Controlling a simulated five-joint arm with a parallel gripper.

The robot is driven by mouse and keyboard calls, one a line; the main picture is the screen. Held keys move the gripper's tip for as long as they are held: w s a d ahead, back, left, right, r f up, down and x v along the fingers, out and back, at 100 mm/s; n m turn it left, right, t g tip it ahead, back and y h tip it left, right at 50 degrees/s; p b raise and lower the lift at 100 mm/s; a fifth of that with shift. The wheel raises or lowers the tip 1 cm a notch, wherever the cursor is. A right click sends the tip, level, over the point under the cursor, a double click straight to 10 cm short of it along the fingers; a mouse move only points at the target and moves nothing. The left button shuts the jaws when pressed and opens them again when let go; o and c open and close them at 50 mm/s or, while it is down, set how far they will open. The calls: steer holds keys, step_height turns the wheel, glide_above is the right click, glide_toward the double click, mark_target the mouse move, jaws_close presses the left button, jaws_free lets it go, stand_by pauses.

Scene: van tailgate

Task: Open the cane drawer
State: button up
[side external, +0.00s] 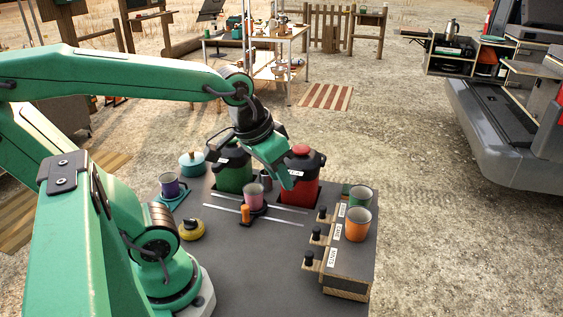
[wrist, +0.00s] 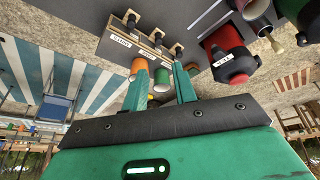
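The dark drawer box (side external: 346,268) stands at the right of the table. Three black knobs line its left side, each beside a white label. The middle label (side external: 338,232) appears to read CANE, though the print is small. Its knob (side external: 316,234) also shows in the wrist view (wrist: 156,36). The three drawer fronts look alike, none clearly pulled out further than the others. My gripper (side external: 288,182) is above the table in front of the red canister, behind and left of the knobs in the side view. In the wrist view its fingers (wrist: 160,78) are apart with nothing gripped.
A red canister (side external: 303,170) and a green one (side external: 236,175) stand behind. The front tabletop (side external: 270,280) is clear.

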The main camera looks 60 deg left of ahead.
steer(key=w+f+n+g, duration=0.2)
steer(key=w+f+n, duration=0.1)
steer(key=w+f, duration=0.15)
steer(key=n+g, duration=0.2)
steer(key=n, duration=0.1)
glide_above(317, 228)
step_height(317, 228, down, 6)
steer(key=shift+d+f, duration=0.1)
steer(key=shift+f+g, duration=0.2)
steer(key=shift+g, duration=0.1)
steer(key=shift+f, duration=3.85)
jaws_close()
